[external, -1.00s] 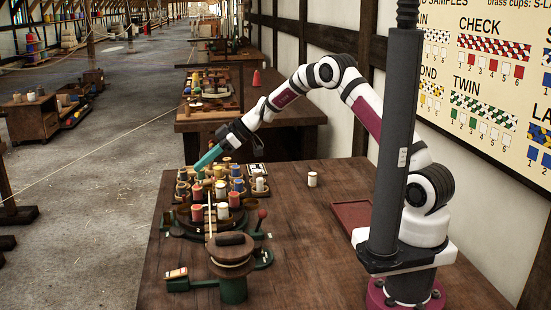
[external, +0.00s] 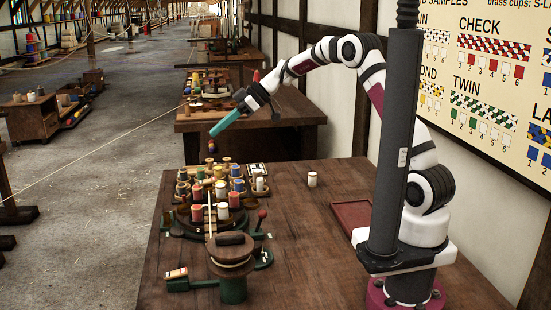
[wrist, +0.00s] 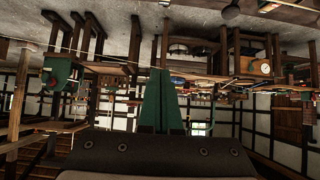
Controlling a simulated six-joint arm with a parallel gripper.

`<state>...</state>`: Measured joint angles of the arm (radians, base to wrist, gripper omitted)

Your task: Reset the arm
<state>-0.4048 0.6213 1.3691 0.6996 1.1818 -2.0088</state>
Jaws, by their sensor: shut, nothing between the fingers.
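My gripper (external: 214,133) is raised above the far left part of the wooden table (external: 300,230), clear of the spools below it. Its teal fingers are together with nothing between them. In the wrist view the fingers (wrist: 162,102) also lie side by side, shut and empty. My arm bends high over the table. Below the gripper is a round stand with several coloured spools (external: 222,189), in white, red, blue and yellow.
A lone white spool (external: 312,179) stands on the clear middle of the table. A dark red tray (external: 352,217) lies near my base. A green-based winder (external: 232,285) stands at the front. A second bench (external: 270,110) is behind. A rope (external: 100,148) runs to the left.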

